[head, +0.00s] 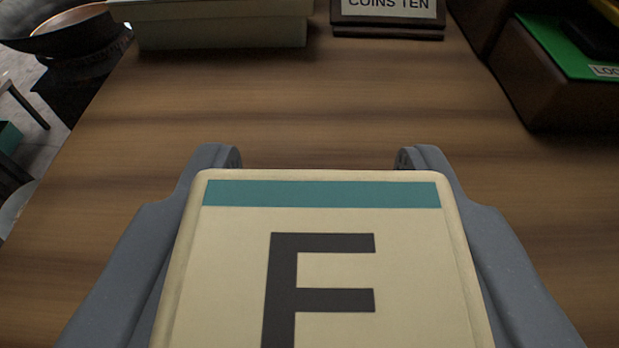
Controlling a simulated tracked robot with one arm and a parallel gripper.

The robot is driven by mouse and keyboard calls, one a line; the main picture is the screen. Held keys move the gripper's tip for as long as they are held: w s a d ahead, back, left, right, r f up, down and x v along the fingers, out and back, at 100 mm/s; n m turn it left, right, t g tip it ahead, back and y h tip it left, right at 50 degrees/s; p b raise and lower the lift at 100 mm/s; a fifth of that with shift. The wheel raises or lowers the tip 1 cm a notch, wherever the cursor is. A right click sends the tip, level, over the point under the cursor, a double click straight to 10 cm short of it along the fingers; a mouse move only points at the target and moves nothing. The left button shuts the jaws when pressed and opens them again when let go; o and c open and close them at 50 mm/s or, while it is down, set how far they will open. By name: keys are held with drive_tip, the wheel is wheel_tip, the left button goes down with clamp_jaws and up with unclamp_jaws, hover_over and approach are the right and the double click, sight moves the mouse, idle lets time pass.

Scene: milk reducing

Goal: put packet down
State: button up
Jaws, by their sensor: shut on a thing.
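A cream packet (410,270) with a teal band near its top and a large dark letter F fills the lower middle of the head view. My gripper (320,162) has one grey finger on each side of the packet and is shut on it. The lower part of the packet is cut off by the picture's edge. The brown wooden table top (300,105) lies beyond and around the packet. I cannot tell whether the packet touches the table.
A cream box (222,30) stands at the back left, and a dark sign (388,17) reading "COINS TEN" at the back middle. A dark brown block with a green top (555,45) is at the right. The table's left edge drops to the floor. The middle is clear.

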sight(314, 262)
drive_tip(key=shift+w, duration=0.2)
drive_tip(key=shift+w+f, duration=0.15)
drive_tip(key=shift+f, duration=0.15)
drive_tip(key=shift+f+b, duration=0.35)
drive_tip(key=shift+f, duration=1)
drive_tip(key=shift+f, duration=0.2)
drive_tip(key=o, duration=1.1)
drive_tip(key=shift+r, duration=0.15)
drive_tip(key=shift+s+r, duration=0.25)
drive_tip(key=shift+s, duration=0.3)
drive_tip(key=p+v, duration=0.1)
drive_tip(key=v, duration=1)
